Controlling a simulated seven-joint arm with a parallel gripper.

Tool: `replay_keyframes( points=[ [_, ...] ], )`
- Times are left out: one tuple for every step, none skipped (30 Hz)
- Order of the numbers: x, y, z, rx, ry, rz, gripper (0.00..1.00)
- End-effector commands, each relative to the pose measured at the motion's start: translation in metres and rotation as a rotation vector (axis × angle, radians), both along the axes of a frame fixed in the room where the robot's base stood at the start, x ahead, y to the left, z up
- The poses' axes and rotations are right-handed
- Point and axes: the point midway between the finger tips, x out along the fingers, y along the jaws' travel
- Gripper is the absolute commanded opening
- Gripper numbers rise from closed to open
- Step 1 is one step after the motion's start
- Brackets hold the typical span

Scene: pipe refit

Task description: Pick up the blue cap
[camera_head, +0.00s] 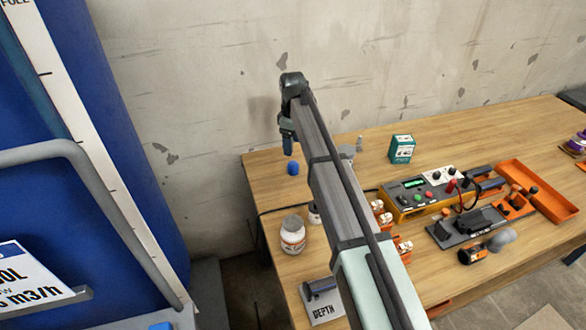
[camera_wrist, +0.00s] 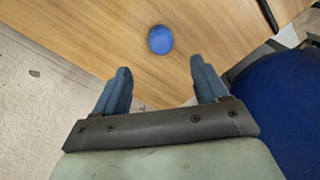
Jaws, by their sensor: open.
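The blue cap (camera_head: 293,168) stands on the wooden table near its back left corner. It also shows in the wrist view (camera_wrist: 160,40), a round blue shape on bare wood, ahead of the fingertips and between their lines. My gripper (camera_head: 288,150) hangs above the table close to the cap, pointing down. In the wrist view my gripper (camera_wrist: 160,80) has its two blue-grey fingers wide apart with nothing between them. The cap is apart from both fingers.
The wooden table (camera_head: 262,193) is clear around the cap. A white jar (camera_head: 292,236) stands nearer the front, and a green-white box (camera_head: 401,149) to the right. An orange instrument (camera_head: 410,210) and orange tray (camera_head: 545,190) lie further right. The wall (camera_head: 210,90) is close behind.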

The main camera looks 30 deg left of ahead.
Motion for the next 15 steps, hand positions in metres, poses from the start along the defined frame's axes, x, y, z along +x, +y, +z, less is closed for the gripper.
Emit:
replay_keyframes(
  points=[
    [-0.001, -0.001, -0.010, -0.001, 0.002, 0.000, 0.73],
    [-0.001, -0.001, -0.015, -0.001, 0.001, -0.001, 0.73],
    [-0.001, -0.001, -0.023, -0.001, 0.001, -0.001, 0.73],
    [-0.001, -0.001, -0.028, -0.001, 0.001, -0.001, 0.73],
    [0.000, -0.001, -0.032, -0.001, 0.001, -0.001, 0.73],
    [0.000, -0.001, -0.038, -0.001, 0.001, -0.001, 0.73],
    [0.000, -0.001, -0.041, 0.000, 0.000, -0.001, 0.73],
    [0.000, 0.000, -0.044, 0.000, 0.000, -0.001, 0.73],
    [0.000, 0.000, -0.047, 0.000, 0.000, -0.001, 0.73],
    [0.000, 0.000, -0.049, 0.000, 0.000, -0.001, 0.73],
    [0.000, 0.000, -0.050, 0.000, 0.000, -0.001, 0.73],
    [0.000, 0.000, -0.051, 0.000, -0.001, -0.001, 0.73],
    [0.000, 0.000, -0.052, 0.000, 0.000, -0.001, 0.73],
    [0.000, 0.000, -0.053, 0.000, 0.000, -0.001, 0.73],
    [-0.001, 0.000, -0.056, 0.000, 0.000, -0.001, 0.73]
  ],
)
